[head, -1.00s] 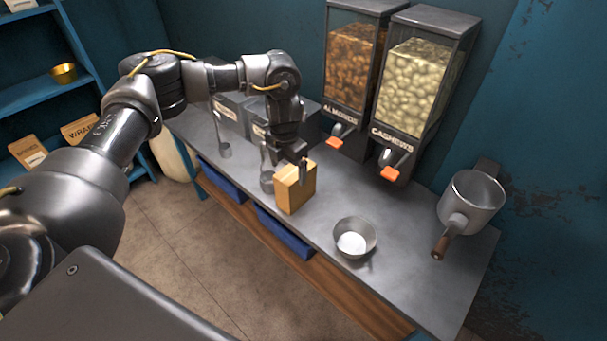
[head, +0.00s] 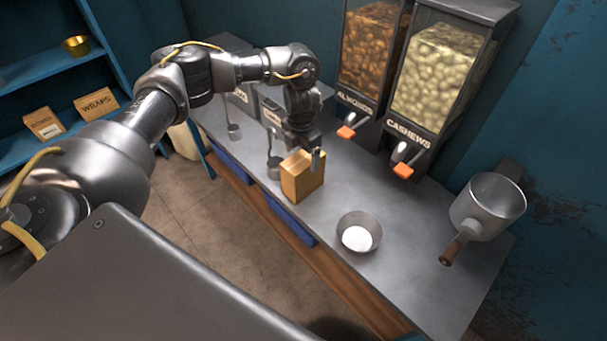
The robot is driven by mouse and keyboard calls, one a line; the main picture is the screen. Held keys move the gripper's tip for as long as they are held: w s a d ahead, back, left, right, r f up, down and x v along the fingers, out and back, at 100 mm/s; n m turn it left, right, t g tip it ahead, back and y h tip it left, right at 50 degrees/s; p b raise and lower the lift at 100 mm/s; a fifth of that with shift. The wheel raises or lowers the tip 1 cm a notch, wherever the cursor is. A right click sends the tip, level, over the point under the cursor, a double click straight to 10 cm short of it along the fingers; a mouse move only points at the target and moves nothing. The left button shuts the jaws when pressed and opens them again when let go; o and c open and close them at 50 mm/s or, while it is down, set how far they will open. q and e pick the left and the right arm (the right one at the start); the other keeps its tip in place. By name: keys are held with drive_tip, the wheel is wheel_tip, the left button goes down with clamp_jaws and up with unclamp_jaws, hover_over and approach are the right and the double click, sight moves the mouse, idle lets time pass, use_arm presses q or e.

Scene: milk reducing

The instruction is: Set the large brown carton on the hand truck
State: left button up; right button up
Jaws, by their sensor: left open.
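A brown box (head: 301,182) stands upright on the grey counter, towards its front edge. It is the only brown box on the counter, and I cannot tell whether it is the large brown carton. My left gripper (head: 309,157) is open at the top of this box, with one finger showing at its right side. The other finger is hidden, and I cannot tell whether either touches the box. No hand truck is in view. My right gripper is not in view.
The counter (head: 420,250) holds a metal bowl (head: 359,232) with white contents and a handled pot (head: 487,208). Almond (head: 372,55) and cashew (head: 440,80) dispensers stand behind. Ladles are beside the box. Blue shelves (head: 60,70) with small cartons stand left; the floor (head: 210,230) is open.

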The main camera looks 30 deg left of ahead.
sight(302, 159)
use_arm(q)
drive_tip(key=shift+f+p, duration=0.45)
wheel_tip(302, 159, down, 4)
drive_tip(key=shift+w+f+p, duration=0.1)
drive_tip(key=shift+w+p, duration=0.05)
drive_tip(key=shift+p, duration=0.35)
drive_tip(key=shift+c, duration=0.5)
clamp_jaws()
